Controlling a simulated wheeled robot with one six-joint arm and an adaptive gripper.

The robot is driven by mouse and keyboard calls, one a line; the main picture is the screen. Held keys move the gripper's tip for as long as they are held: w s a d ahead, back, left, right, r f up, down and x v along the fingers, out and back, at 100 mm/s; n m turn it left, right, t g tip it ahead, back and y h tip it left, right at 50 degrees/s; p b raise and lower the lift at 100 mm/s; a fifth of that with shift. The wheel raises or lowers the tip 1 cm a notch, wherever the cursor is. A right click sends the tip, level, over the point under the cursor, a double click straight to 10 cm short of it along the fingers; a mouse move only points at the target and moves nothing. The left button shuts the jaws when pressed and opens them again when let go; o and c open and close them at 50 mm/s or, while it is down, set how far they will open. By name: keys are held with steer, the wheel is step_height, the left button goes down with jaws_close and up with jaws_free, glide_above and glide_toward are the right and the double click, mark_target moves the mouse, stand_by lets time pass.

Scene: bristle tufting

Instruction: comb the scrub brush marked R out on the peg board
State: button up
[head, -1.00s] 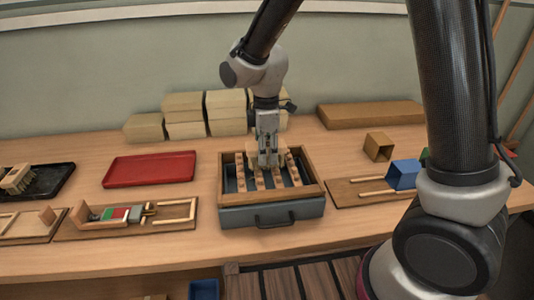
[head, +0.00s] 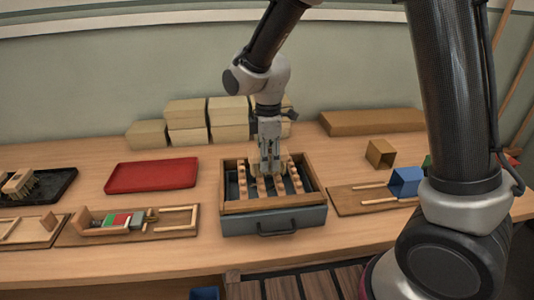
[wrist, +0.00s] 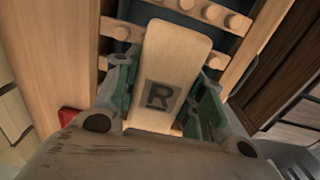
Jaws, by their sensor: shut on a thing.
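The scrub brush marked R (wrist: 178,60) fills the middle of the wrist view, its pale wooden back and dark R label facing the camera. My gripper (wrist: 165,105) is shut on it, with a green-padded finger on each side. In the head view my gripper (head: 270,165) points down into the peg board (head: 272,221), a wooden-framed tray with rows of wooden pegs.
A red tray (head: 152,176) lies left of the peg board, and a dark tray with brushes (head: 62,185) is at far left. A wooden fixture with coloured blocks (head: 120,222) is front left. A blue box (head: 405,181) is at right. Pale blocks (head: 187,122) stand behind.

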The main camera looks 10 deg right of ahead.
steer(key=shift+s+f, duration=0.15)
steer(key=shift+s, duration=2.2)
steer(key=shift+w, duration=2.1)
steer(key=shift+c, duration=0.2)
steer(key=shift+o, duration=0.2)
steer(key=shift+w, duration=1.9)
steer(key=shift+r, duration=3)
steer(key=shift+c, duration=0.2)
